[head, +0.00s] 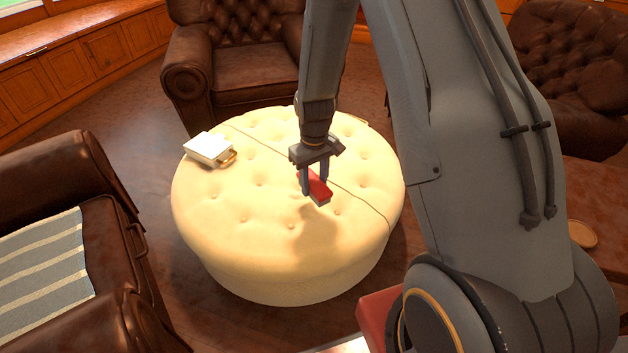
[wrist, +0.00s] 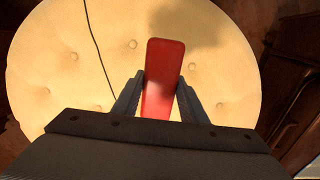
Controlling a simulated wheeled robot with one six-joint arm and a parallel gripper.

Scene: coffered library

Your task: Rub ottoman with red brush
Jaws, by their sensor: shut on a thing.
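The ottoman (head: 240,200) is round, cream and button-tufted, and stands in the middle of the head view. It also fills much of the wrist view (wrist: 60,65). My gripper (head: 315,187) is over the right half of its top, pointing down. It is shut on the red brush (head: 320,192), whose red back shows between the fingers in the wrist view (wrist: 163,75). The brush's underside is hidden. A shadow lies on the cushion near the brush; I cannot tell whether the brush touches the fabric.
A white box-like object with a tan handle (head: 209,149) lies on the ottoman's left side. A thin dark cord or seam (head: 345,188) crosses the top. Brown leather armchairs stand behind (head: 240,80), at the left (head: 110,230) and at the right (head: 575,75).

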